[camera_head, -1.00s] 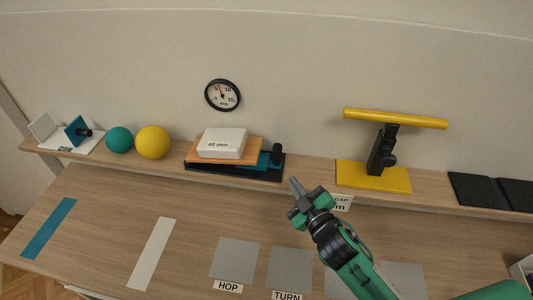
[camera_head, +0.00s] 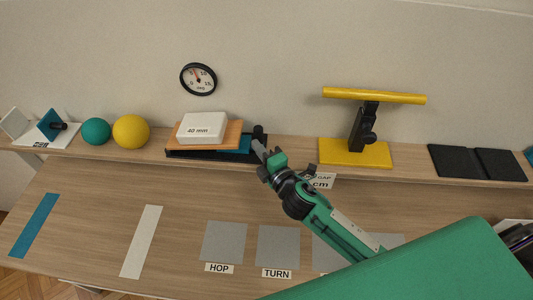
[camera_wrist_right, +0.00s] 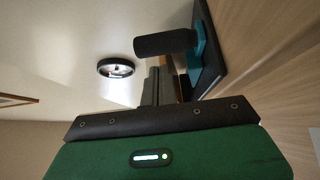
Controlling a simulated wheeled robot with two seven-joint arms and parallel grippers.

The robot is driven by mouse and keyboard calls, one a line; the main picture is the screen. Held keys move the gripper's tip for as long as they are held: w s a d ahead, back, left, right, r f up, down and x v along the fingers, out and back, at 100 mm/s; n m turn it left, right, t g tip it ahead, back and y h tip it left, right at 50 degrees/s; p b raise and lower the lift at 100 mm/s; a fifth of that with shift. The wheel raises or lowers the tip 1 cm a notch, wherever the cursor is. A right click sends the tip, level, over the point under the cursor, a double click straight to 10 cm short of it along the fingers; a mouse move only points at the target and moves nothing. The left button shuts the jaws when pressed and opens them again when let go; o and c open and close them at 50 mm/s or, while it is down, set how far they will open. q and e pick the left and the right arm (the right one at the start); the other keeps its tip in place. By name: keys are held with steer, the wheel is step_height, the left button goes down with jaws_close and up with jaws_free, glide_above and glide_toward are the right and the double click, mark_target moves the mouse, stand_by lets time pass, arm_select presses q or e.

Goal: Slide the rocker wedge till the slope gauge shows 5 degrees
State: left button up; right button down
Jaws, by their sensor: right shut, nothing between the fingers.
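The rocker is an orange plate (camera_head: 231,135) on a black base (camera_head: 190,154), with a white block marked 40 mm (camera_head: 203,122) on top. The teal wedge (camera_head: 243,145) shows under its right end, with a black knob (camera_head: 259,131); the knob is large in the wrist view (camera_wrist_right: 165,43). My right gripper (camera_head: 261,151) is shut and empty, just in front of the knob; contact cannot be told. My left gripper is out of view.
Yellow ball (camera_head: 131,131) and teal ball (camera_head: 96,131) sit left on the shelf. A yellow stand (camera_head: 355,153) with a yellow bar is to the right, then black pads (camera_head: 463,162). The lower desk holds flat grey squares (camera_head: 223,242) and strips.

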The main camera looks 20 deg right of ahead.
steer(key=shift+p+x, duration=0.3)
steer(key=shift+x, duration=1.3)
